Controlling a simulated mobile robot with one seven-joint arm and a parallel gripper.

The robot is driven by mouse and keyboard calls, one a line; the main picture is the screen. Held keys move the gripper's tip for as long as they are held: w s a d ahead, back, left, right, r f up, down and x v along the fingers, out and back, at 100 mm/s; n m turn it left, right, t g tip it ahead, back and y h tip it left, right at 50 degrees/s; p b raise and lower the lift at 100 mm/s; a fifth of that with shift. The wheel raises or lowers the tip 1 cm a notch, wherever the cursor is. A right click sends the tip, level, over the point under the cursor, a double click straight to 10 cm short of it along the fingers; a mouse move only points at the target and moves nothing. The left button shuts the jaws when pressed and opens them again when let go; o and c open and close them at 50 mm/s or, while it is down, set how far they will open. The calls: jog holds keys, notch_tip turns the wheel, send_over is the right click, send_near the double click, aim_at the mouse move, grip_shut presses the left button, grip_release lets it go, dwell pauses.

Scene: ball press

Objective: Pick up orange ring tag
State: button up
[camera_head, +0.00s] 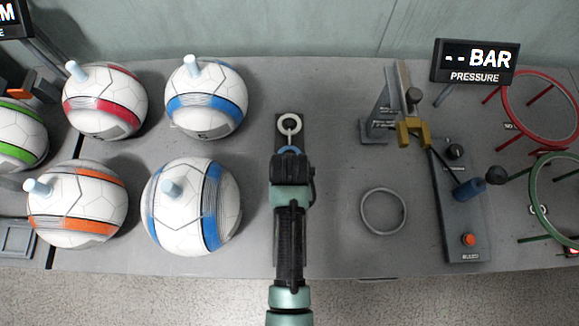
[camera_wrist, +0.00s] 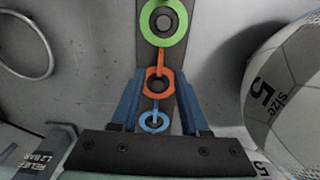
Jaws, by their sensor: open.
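The orange ring tag (camera_wrist: 158,82) lies on a dark strip in the wrist view, with a narrow orange stem toward the green ring tag (camera_wrist: 163,22). A blue ring tag (camera_wrist: 154,121) lies on its other side. My gripper (camera_wrist: 160,76) is open, its two blue fingers on either side of the orange tag, with gaps showing. I cannot tell their height above it. In the head view my gripper (camera_head: 290,160) hides the orange and green tags. A white ring tag (camera_head: 289,124) and part of the blue one show beyond it.
Several balls stand at left, the nearest a blue-striped ball (camera_head: 192,207), close beside my gripper in the wrist view (camera_wrist: 290,90). At right are a loose grey ring (camera_head: 383,211), a grey stand with a brass part (camera_head: 412,130), and a control panel (camera_head: 463,215).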

jog(key=shift+f, duration=2.3)
grip_shut()
